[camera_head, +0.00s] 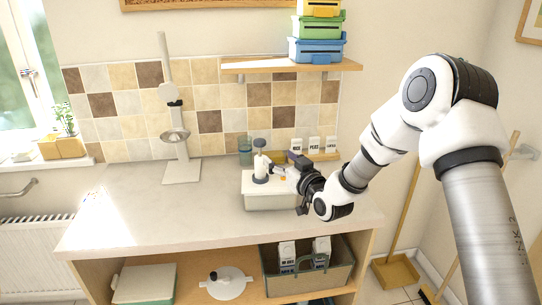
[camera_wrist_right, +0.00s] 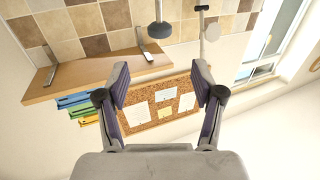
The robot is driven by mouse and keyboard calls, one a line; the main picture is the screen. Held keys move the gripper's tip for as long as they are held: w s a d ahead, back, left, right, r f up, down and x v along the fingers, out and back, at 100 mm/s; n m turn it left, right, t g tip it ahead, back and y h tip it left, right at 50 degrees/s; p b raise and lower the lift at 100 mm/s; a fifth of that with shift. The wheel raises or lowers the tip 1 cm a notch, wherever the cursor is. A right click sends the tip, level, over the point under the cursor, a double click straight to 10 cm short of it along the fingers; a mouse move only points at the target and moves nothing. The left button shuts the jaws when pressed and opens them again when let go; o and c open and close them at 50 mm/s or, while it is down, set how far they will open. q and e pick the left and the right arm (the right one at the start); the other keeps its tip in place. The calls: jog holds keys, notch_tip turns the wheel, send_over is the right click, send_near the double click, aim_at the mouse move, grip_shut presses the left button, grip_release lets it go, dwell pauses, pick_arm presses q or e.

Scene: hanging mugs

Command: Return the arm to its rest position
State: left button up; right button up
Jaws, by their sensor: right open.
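My right gripper (camera_head: 283,168) is above a white box on the counter, close to a small grey-and-white upright object (camera_head: 260,163) on that box. In the right wrist view, the two fingers of my right gripper (camera_wrist_right: 162,84) are spread apart with nothing between them. My right arm (camera_head: 392,122) reaches in from the right side of the head view, bent at a raised elbow. My left gripper does not show.
The counter (camera_head: 215,225) holds the white box (camera_head: 270,203), a tall pale stand (camera_head: 182,172) and several small white containers (camera_head: 314,145). A wall shelf (camera_head: 290,66) carries stacked boxes above. The counter's front left is clear. A broom handle leans at right.

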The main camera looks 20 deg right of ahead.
jog(key=s+a+f+g, duration=0.1)
jog(key=f, duration=0.5)
jog(key=s+a+f+g, duration=0.1)
jog(key=s+a+f, duration=0.1)
jog(key=f, duration=0.4)
jog(key=s+a+f+g, duration=0.1)
jog(key=s+f+g, duration=0.1)
jog(key=f, duration=0.4)
jog(key=shift+s+a+n+y, duration=0.1)
jog(key=shift+a+n+y, duration=0.2)
jog(key=shift+n, duration=0.1)
jog(key=s+a+f+g+h, duration=0.15)
jog(key=s+f+g, duration=0.35)
jog(key=s+f, duration=0.7)
jog(key=s+a+f+g+y, duration=0.1)
jog(key=s+a+f+g, duration=0.3)
jog(key=s+f, duration=0.75)
jog(key=s+d+r+m+g+h, duration=0.1)
jog(key=s+g, duration=0.4)
jog(key=s, duration=0.9)
jog(key=shift+s+d+r+m+h, duration=0.35)
jog(key=shift+d+r+m, duration=0.25)
jog(key=shift+d+r, duration=0.15)
